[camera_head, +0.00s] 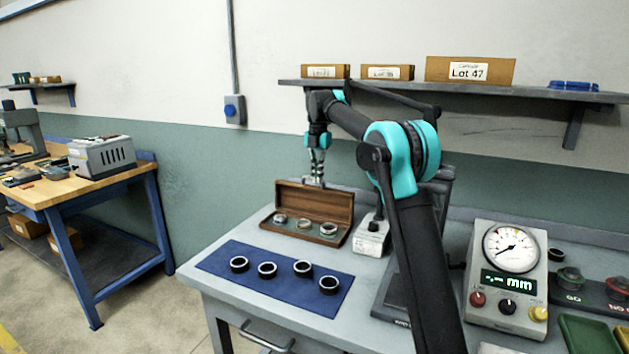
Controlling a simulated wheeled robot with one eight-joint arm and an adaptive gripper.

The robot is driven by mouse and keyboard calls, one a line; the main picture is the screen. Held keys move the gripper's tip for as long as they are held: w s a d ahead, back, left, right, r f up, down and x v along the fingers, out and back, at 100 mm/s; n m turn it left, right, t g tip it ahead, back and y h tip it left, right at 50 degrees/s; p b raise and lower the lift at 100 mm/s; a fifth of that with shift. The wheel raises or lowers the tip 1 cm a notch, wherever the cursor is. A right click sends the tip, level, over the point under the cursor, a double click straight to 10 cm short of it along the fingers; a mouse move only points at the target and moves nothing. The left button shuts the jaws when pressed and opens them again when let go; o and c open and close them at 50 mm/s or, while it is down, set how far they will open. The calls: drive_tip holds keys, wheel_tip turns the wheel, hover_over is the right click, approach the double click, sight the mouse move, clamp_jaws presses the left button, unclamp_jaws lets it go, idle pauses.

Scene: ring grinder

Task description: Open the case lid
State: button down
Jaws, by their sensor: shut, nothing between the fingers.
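The wooden case (300,238) stands on the grey bench at its back left. Its lid (312,203) stands open, raised upright at the back of the case. Three metal rings show inside: a left ring (280,218), a middle ring (304,224) and a right ring (328,229). My gripper (314,183) points down at the middle of the lid's top edge. It is shut and holds nothing. I cannot tell whether the fingertips touch the lid.
A blue mat (255,284) with several dark rings lies in front of the case. A small grey block (371,238) stands just right of it. A dial gauge unit (507,280) sits further right. A shelf (490,91) with boxes hangs above. My arm crosses the bench's middle.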

drive_tip(key=shift+w+d, duration=0.3)
drive_tip(key=shift+w, duration=0.45)
drive_tip(key=shift+w+d, duration=0.25)
drive_tip(key=shift+w, duration=0.45)
